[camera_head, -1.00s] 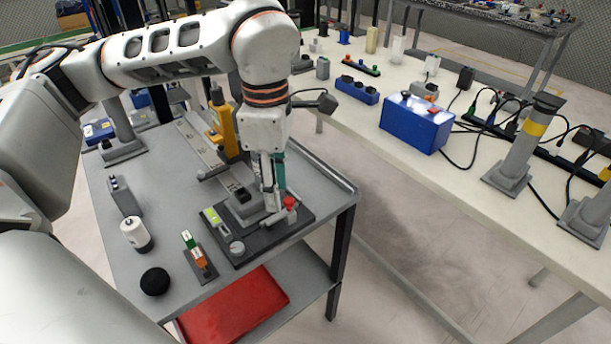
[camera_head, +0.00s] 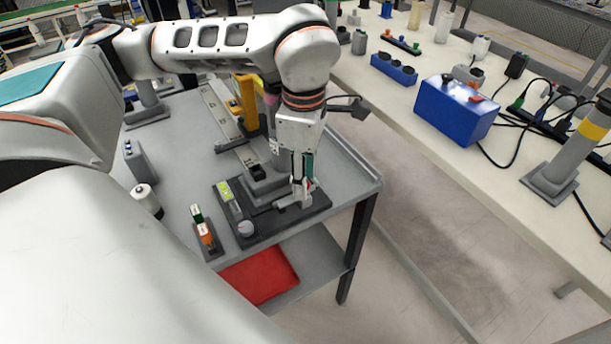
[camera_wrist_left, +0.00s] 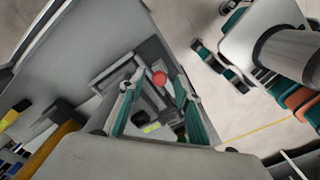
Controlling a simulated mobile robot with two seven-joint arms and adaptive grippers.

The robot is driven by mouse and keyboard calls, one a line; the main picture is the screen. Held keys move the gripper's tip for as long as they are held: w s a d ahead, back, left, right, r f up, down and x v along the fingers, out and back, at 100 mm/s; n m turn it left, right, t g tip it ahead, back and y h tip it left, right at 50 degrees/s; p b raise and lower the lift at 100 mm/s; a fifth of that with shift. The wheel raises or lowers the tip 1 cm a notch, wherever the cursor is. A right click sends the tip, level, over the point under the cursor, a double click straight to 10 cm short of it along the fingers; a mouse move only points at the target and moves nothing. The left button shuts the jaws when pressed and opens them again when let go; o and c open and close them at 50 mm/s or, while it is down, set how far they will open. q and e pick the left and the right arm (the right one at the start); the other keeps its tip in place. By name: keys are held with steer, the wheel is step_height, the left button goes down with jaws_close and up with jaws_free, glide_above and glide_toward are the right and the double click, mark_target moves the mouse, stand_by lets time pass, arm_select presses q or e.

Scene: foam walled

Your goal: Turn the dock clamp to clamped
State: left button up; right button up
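The dock clamp sits on a dark base plate (camera_head: 262,228) at the near right corner of the grey cart. Its plate carries a green-labelled block (camera_head: 225,191), a round grey knob (camera_head: 245,228) and a grey block. My left gripper (camera_head: 302,188) points down at the plate's right side. In the left wrist view, a red ball-shaped knob (camera_wrist_left: 160,78) shows between the two spread teal fingers, with a gap on both sides. In the head view the fingers mostly hide the red knob. I cannot tell the clamp's exact position. My right gripper is not in view.
The cart top (camera_head: 180,178) also holds a white cylinder (camera_head: 146,200), an orange-and-green switch block (camera_head: 205,234) and a yellow device (camera_head: 248,100). A red tray (camera_head: 260,275) lies on the lower shelf. A long bench with a blue box (camera_head: 455,108) stands to the right.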

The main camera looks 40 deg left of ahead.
arm_select(q)
steer(key=shift+f, duration=0.1)
jaws_close()
